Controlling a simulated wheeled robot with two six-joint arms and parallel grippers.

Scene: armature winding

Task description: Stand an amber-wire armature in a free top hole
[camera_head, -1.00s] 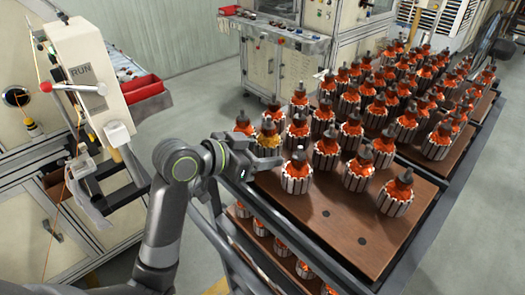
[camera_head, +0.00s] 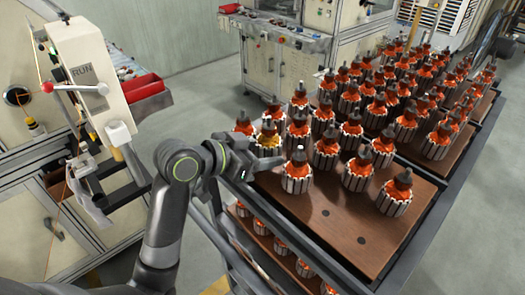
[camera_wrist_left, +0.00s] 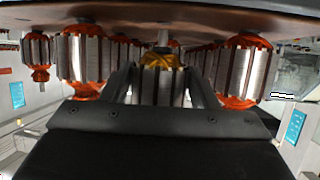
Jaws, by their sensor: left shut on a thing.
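The amber-wire armature (camera_head: 267,140) stands upright near the left edge of the brown top board (camera_head: 335,225), among orange-wire armatures. My left gripper (camera_head: 245,163) reaches in from the left and is shut on it. In the left wrist view, which looks upside down, the fingers flank the steel core of the amber-wire armature (camera_wrist_left: 158,86). Its bare shaft shows between the amber winding and the board. I cannot tell whether the shaft tip is inside a hole. Two free holes (camera_head: 361,240) show as dark spots on the near part of the board. My right gripper is out of view.
Several orange-wire armatures (camera_head: 326,152) stand close around and behind the held one. A lower shelf (camera_head: 235,222) of the cart carries more. The winding machine (camera_head: 100,75) stands at the left. The near part of the board is clear.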

